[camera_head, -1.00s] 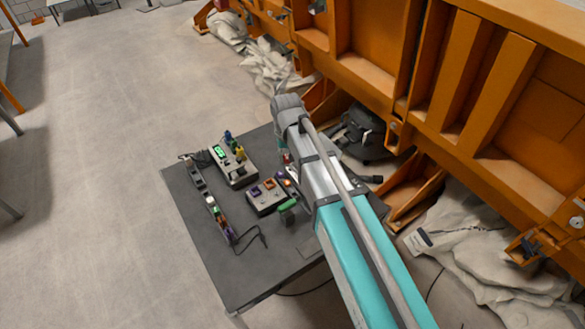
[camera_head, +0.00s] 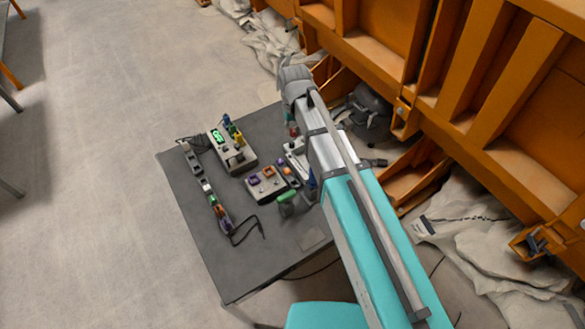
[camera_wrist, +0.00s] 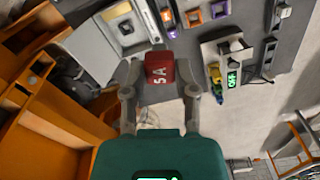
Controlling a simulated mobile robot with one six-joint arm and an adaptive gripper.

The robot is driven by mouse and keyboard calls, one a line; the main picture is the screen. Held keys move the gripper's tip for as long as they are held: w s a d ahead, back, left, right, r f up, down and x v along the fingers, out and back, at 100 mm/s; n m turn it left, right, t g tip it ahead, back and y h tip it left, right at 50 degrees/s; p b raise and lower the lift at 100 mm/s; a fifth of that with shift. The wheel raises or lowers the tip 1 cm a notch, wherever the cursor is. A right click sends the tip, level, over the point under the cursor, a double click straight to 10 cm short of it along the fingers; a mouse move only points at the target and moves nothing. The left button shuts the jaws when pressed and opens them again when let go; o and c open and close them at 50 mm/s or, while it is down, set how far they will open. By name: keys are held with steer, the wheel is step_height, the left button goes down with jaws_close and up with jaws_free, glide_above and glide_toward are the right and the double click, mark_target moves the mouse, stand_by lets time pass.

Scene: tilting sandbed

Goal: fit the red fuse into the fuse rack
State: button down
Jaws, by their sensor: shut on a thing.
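My gripper (camera_wrist: 160,82) is shut on the red fuse (camera_wrist: 159,68), a red block marked "5A", with a finger on each side. In the head view the red fuse (camera_head: 292,131) shows small below the end of my arm, above the dark table. A grey box (camera_head: 258,194) with purple and orange square frames on top looks like the fuse rack. It also shows at the top of the wrist view (camera_wrist: 207,20). The fuse is apart from it. My arm hides part of the table, and I cannot tell which slot is free.
A grey box with a green display (camera_head: 233,160) stands behind the rack. A dark strip with coloured blocks (camera_head: 208,190) lies along the table's left side. A pale device (camera_wrist: 100,45) lies near my gripper. Orange steel framework (camera_head: 440,60) rises right. The table's front is mostly clear.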

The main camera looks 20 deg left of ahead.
steer(key=shift+f, duration=0.1)
step_height(320, 180, down, 22)
steer(key=n+b, duration=0.3)
steer(key=b, duration=1.8)
steer(key=shift+r+n+b, duration=0.2)
steer(key=shift+n+b, duration=0.1)
steer(key=shift+b, duration=0.1)
steer(key=shift+w+d, duration=0.1)
steer(key=b, duration=0.4)
glide_above(294, 179)
steer(key=s, duration=0.2)
steer(key=shift+w+d+f, duration=0.1)
steer(key=shift+d+f, duration=0.05)
steer(key=shift+f, duration=0.95)
steer(key=shift+w+d+f, duration=0.1)
steer(key=shift+d+f, duration=0.05)
steer(key=shift+f, duration=0.95)
steer(key=shift+f+b, duration=1.25)
steer(key=shift+b, duration=0.2)
steer(key=shift+c, duration=1.6)
jaws_free()
steer(key=o, duration=0.3)
